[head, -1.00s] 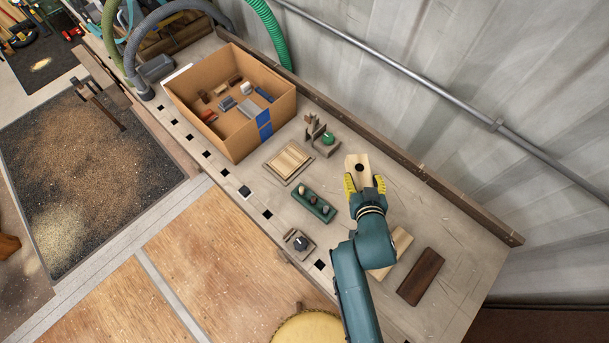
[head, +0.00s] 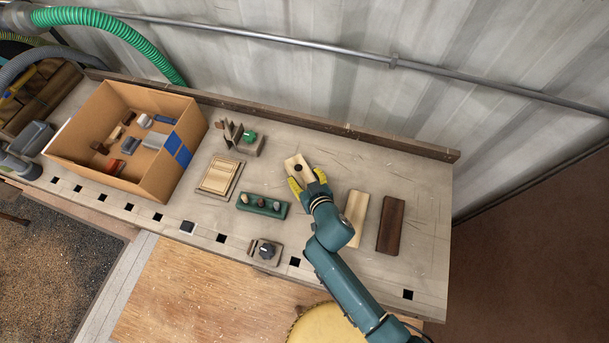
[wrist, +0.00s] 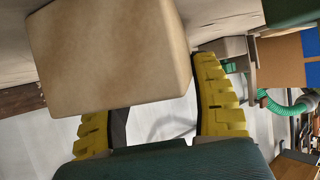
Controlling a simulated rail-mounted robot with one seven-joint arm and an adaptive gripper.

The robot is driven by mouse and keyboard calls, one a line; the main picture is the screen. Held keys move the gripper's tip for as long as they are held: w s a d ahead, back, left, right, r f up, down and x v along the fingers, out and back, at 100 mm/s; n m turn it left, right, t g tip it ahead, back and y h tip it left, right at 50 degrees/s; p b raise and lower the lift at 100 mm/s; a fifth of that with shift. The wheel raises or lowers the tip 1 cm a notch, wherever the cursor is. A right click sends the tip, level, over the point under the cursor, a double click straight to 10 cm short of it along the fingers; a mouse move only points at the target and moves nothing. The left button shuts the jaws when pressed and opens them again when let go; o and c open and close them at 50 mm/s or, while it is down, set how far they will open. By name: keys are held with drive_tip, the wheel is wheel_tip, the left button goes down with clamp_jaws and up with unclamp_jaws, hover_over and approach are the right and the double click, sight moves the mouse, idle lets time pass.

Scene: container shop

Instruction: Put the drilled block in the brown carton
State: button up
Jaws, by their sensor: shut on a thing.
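The drilled block (head: 297,166) is pale wood with a dark round hole in its top. My gripper (head: 307,181) has yellow fingers and is shut on the block near its front end. In the wrist view the block (wrist: 110,55) fills the upper left, in front of the yellow fingers (wrist: 160,110). Whether the block is clear of the bench cannot be told. The brown carton (head: 158,187) stands open at the left of the bench, with blue tape on its right corner and several small items inside.
A dark knob unit (head: 266,251) sits in front. A pale board (head: 356,213) and a dark board (head: 391,225) lie right.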

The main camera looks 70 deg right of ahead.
drive_tip(key=shift+r, duration=0.1)
drive_tip(key=shift+f+b, duration=0.2)
drive_tip(key=shift+b, duration=0.1)
drive_tip(key=o, duration=1.3)
drive_tip(key=shift+c, duration=0.2)
drive_tip(key=shift+r, duration=0.1)
drive_tip(key=shift+r+p, duration=0.25)
drive_tip(key=shift+p, duration=0.2)
drive_tip(key=p+v, duration=0.1)
drive_tip(key=v, duration=1.1)
drive_tip(key=shift+f, duration=0.1)
